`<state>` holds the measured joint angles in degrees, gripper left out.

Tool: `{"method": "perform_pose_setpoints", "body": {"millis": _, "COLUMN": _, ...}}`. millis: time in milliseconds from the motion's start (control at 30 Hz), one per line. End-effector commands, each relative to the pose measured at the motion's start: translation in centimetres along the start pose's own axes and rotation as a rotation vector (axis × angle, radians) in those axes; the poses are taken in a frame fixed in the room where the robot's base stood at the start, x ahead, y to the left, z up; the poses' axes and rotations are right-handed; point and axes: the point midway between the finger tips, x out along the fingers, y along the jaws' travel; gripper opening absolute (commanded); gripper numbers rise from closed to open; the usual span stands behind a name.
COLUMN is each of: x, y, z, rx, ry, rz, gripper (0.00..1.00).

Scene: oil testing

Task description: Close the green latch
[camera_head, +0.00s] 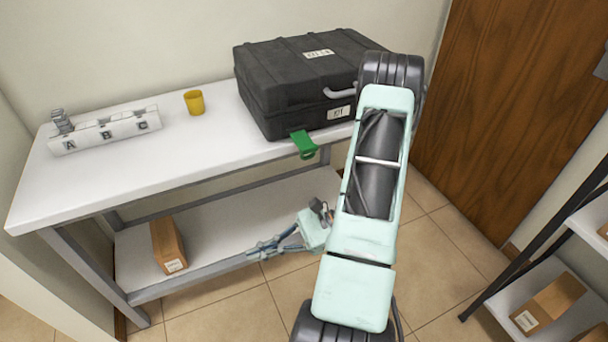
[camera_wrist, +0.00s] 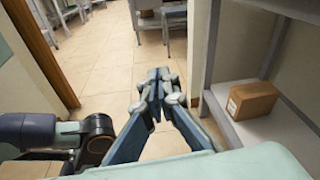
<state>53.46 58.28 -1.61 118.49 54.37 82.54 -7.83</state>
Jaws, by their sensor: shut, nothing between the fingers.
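The green latch (camera_head: 304,144) is on the front of the black case (camera_head: 300,85). It sticks out from the case front and hangs over the table's front edge, so it looks open. My gripper (camera_head: 254,252) is shut and empty. In the head view it is in front of the table, low near the lower shelf and well below the latch. In the wrist view my gripper's fingers (camera_wrist: 158,78) meet at their tips and point along the floor. The latch is not in the wrist view.
The white table (camera_head: 200,150) also holds a yellow cup (camera_head: 194,102) and a white rack (camera_head: 105,131) marked A, B, C. A cardboard box (camera_head: 168,245) stands on the lower shelf (camera_head: 210,237); it also shows in the wrist view (camera_wrist: 251,100). A shelf unit with another box (camera_head: 548,304) stands right.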

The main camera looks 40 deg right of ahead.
Motion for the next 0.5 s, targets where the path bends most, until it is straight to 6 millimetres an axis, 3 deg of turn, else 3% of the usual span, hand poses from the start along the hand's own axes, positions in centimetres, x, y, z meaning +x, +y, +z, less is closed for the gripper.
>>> {"method": "perform_pose_setpoints", "body": {"millis": 33, "x": 0.3, "y": -0.6, "z": -1.1, "rx": 0.02, "ry": -0.062, "rz": -0.072, "gripper": 0.0}}
{"method": "perform_pose_setpoints", "body": {"millis": 267, "x": -0.9, "y": -5.2, "z": -2.5, "rx": 0.059, "ry": -0.324, "rz": -0.409, "gripper": 0.0}}
{"method": "perform_pose_setpoints", "body": {"millis": 500, "x": -6.3, "y": -9.7, "z": -4.4, "rx": 0.053, "ry": -0.588, "rz": -0.802, "gripper": 0.0}}
